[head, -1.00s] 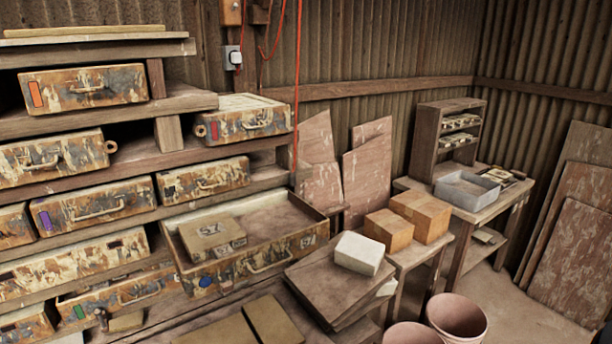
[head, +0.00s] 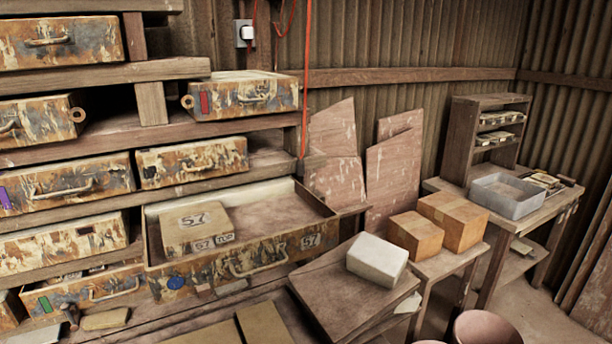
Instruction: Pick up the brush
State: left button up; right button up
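I cannot make out a brush for certain. Several small dark and light items (head: 545,182) lie at the right end of the far side table (head: 520,220), beside a grey tray (head: 508,196); a brush could be among them, but they are too small to tell. A small dark upright thing (head: 70,313) stands at the lower left by the shelves, and I cannot tell what it is. Neither of my grippers is in view.
An open drawer (head: 300,250) marked 57 juts from the rack, with a case (head: 192,228) inside. A white block (head: 377,259) lies on stacked boards. Two cardboard boxes (head: 415,234) (head: 453,220) stand on a low bench. Buckets (head: 485,330) stand at the bottom right.

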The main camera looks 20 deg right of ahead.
aim_at(569, 182)
jog(key=i+l+z, duration=0.1)
jog(key=l, duration=0.35)
jog(key=i+l, duration=0.1)
jog(key=l, duration=0.35)
jog(key=i+l+z, duration=0.15)
jog(key=l, duration=0.3)
jog(key=l+z, duration=0.1)
jog(key=l, duration=0.35)
jog(key=i, duration=0.05)
